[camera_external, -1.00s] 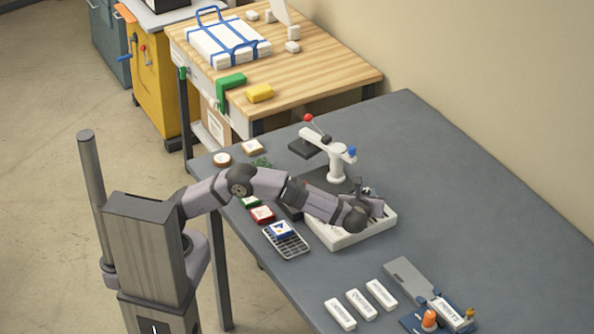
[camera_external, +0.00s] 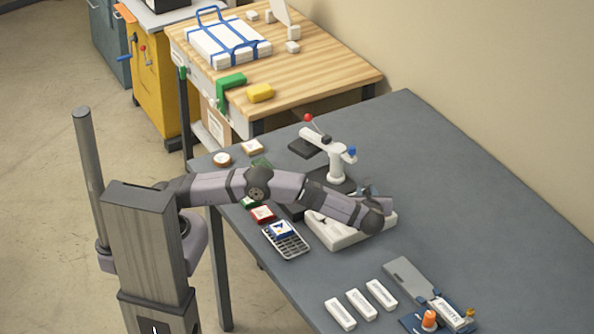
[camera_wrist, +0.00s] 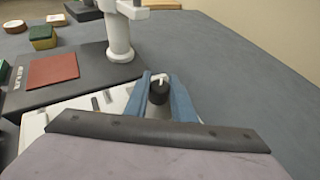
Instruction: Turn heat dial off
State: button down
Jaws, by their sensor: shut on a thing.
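The heat dial (camera_wrist: 159,94) is a dark round knob with a white pointer mark on top, in the middle of the wrist view. My gripper (camera_wrist: 160,88) has its two blue-grey fingers shut on the dial, one on each side. The dial sits on the white machine body (camera_wrist: 68,113), which also shows in the external view (camera_external: 327,233). In the external view my wrist covers the dial, and my gripper (camera_external: 378,199) is mostly hidden over the right end of that body. The lower part of the dial is hidden in the wrist view.
A white press post (camera_external: 336,165) with red and blue knobs stands just behind the machine. A calculator-like tray (camera_external: 287,243) with a blue tile lies in front. Three white labelled blocks (camera_external: 358,304) and an orange knob (camera_external: 429,320) are nearer. The table's right side is clear.

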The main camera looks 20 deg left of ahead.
jog(key=c, duration=1.5)
grip_release()
jog(key=shift+s, duration=0.1)
jog(key=shift+v, duration=3.55)
